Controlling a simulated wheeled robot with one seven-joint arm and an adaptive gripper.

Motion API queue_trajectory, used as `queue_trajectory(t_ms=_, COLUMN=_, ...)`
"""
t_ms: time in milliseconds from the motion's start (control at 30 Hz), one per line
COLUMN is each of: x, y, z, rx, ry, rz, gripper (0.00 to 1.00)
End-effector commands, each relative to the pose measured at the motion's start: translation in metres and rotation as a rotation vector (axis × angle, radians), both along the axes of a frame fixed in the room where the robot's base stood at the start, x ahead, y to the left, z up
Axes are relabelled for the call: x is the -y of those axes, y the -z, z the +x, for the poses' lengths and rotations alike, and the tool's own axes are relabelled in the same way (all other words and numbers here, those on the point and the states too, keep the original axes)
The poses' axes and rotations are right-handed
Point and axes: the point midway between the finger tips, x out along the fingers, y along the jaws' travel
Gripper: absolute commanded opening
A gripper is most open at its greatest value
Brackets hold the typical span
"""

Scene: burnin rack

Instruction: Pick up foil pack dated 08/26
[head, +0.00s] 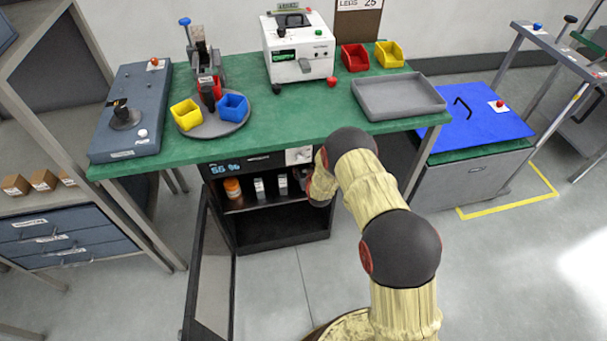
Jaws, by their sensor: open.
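An open-fronted dry cabinet (270,241) with a lit display stands under the green bench. On its shelf are an orange jar (232,188) and two small upright grey-silver packs, a left pack (259,189) and a right pack (282,185), each with a pale label. Their dates are too small to read, so I cannot tell which is 08/26. My gripper (301,178) is at the right side of the cabinet opening, right of the packs and apart from them. It is mostly hidden by my wrist; it is open and no object shows in it.
The cabinet door (213,265) hangs open at the left. The green bench top (310,115) overhangs the cabinet and holds a grey tray (398,95), bins and devices. A blue-lidded chest (470,130) stands right. The floor in front is clear.

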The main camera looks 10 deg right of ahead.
Motion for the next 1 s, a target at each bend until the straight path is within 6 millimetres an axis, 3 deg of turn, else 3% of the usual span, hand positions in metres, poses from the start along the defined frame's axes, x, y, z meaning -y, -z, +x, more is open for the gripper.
queue_trajectory(t_ms=133, x=0.0, y=0.012, z=0.018, rx=0.001, ry=0.0, rz=0.0, gripper=0.49)
queue_trajectory(t_ms=400, x=0.0, y=0.01, z=0.02, rx=0.001, ry=0.0, rz=0.0, gripper=0.47)
queue_trajectory(t_ms=1000, x=0.0, y=0.011, z=0.02, rx=0.0, ry=0.0, rz=0.0, gripper=0.13)
